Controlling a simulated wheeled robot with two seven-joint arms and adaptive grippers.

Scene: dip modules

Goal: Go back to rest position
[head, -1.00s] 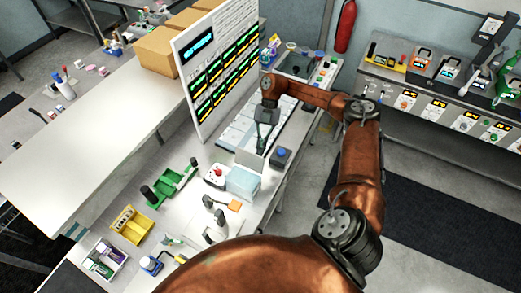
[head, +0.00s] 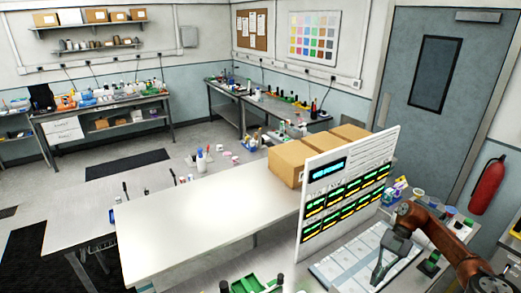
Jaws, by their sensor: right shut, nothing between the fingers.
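My right gripper (head: 377,276) is at the lower right of the head view, at the end of my copper-coloured arm. Its dark fingers point down and are shut with nothing between them. It hangs over the white sectioned tray (head: 341,262), in front of the upright white board (head: 311,232) with its lit green and yellow displays. My left gripper and left arm are not in view.
Cardboard boxes (head: 287,166) stand behind the board. A bare white tabletop (head: 190,225) lies to its left. A green holder (head: 250,285) sits at the bottom edge. A red fire extinguisher (head: 487,185) hangs by the grey door (head: 432,110).

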